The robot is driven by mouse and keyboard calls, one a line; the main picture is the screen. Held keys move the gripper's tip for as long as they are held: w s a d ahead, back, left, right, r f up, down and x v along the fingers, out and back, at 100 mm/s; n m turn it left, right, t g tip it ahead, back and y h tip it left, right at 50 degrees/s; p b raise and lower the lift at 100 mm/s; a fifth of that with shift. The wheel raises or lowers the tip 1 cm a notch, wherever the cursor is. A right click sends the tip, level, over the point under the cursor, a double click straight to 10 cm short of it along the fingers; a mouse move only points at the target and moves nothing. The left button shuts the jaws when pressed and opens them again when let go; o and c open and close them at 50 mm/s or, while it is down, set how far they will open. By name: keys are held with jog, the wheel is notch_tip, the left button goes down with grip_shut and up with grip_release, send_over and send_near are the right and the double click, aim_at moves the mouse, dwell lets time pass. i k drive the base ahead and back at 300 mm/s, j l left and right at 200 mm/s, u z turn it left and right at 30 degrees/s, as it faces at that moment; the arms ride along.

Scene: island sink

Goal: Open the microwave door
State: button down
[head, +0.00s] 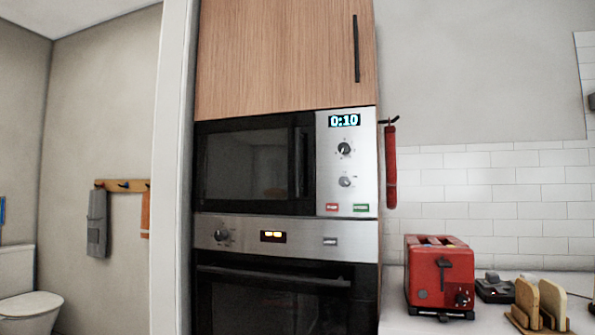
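The microwave (250,165) is built into a tall cabinet, above an oven. Its dark glass door is shut. A dark vertical handle (299,162) stands at the door's right side. Right of the door is a silver control panel (345,165) with a display reading 0:10, two knobs, and a red and a green button at the bottom. My gripper is not in view.
The oven (285,285) below has a horizontal handle. A wooden cupboard door (285,60) is above. A red toaster (440,278) and a wooden rack (538,308) stand on the counter at right. A red item (390,170) hangs beside the cabinet.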

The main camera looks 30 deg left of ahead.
aim_at(302, 147)
jog(key=u, duration=1.6)
